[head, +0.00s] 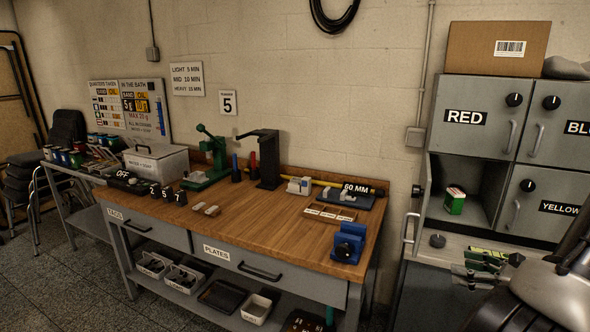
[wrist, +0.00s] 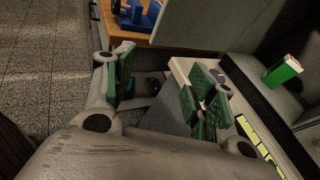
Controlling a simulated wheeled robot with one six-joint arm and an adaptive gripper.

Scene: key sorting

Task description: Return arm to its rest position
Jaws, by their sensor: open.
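My gripper (head: 470,264) is at the lower right of the head view, in front of the grey cabinet and just above its pale ledge. In the wrist view my gripper (wrist: 160,88) has its two green-padded fingers spread apart with nothing between them. My arm reaches in from the lower right corner of the head view, where it is cut off by the frame.
The grey cabinet (head: 482,98) has an open lower-left compartment holding a green box (head: 454,200), also in the wrist view (wrist: 283,72). Its open door (wrist: 195,22) stands near my gripper. The wooden workbench (head: 262,226) with a blue vise (head: 348,243) is to the left.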

